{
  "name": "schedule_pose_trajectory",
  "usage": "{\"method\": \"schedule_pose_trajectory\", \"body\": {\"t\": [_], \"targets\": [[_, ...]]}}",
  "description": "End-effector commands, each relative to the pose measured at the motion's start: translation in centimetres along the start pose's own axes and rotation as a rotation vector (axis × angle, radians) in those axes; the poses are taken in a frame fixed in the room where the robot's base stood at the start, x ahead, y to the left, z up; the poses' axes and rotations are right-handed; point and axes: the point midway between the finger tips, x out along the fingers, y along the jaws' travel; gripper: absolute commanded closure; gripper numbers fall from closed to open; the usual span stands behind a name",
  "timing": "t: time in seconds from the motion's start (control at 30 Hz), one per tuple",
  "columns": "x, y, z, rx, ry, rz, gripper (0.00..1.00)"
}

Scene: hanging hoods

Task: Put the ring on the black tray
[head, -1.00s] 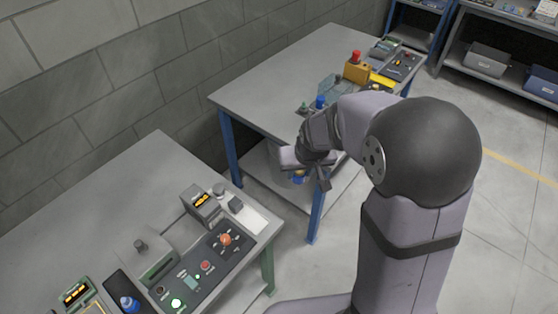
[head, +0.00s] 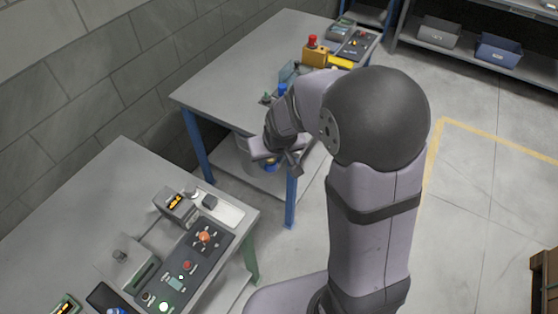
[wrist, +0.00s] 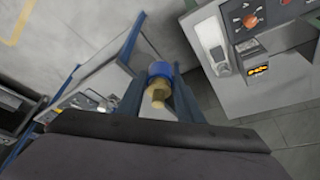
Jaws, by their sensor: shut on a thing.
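My gripper (wrist: 160,98) is shut on a small blue and tan piece (wrist: 160,70), held between its two fingers. In the head view the gripper (head: 277,160) hangs in the air by the near corner of the far table, with the piece partly hidden below it. No plain ring shape shows, so I cannot tell whether this piece is the ring. A black flat tray-like thing (head: 104,296) lies on the near table at the bottom edge of the head view, partly cut off, with a blue object by it.
The near table (head: 85,210) carries a dark control panel (head: 182,272) and a grey device with an orange display (head: 176,207). The far table (head: 235,75) holds a yellow box with a red button (head: 314,53). Its left half is clear. A gap separates the tables.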

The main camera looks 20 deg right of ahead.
Motion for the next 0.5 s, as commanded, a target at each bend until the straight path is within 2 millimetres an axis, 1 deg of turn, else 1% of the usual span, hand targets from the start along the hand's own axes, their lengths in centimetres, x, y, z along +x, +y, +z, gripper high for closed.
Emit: {"method": "schedule_pose_trajectory", "body": {"t": [0.27, 0.37, 0.47, 0.5], "targets": [[2.1, -4.2, -2.0, -0.079, 0.0, -0.033, 0.9], [2.9, -6.2, -2.8, -0.113, 0.0, -0.047, 0.9], [3.7, -8.6, -3.6, -0.153, 0.001, -0.064, 0.9], [4.2, -9.8, -3.9, -0.173, 0.0, -0.071, 0.9]]}}
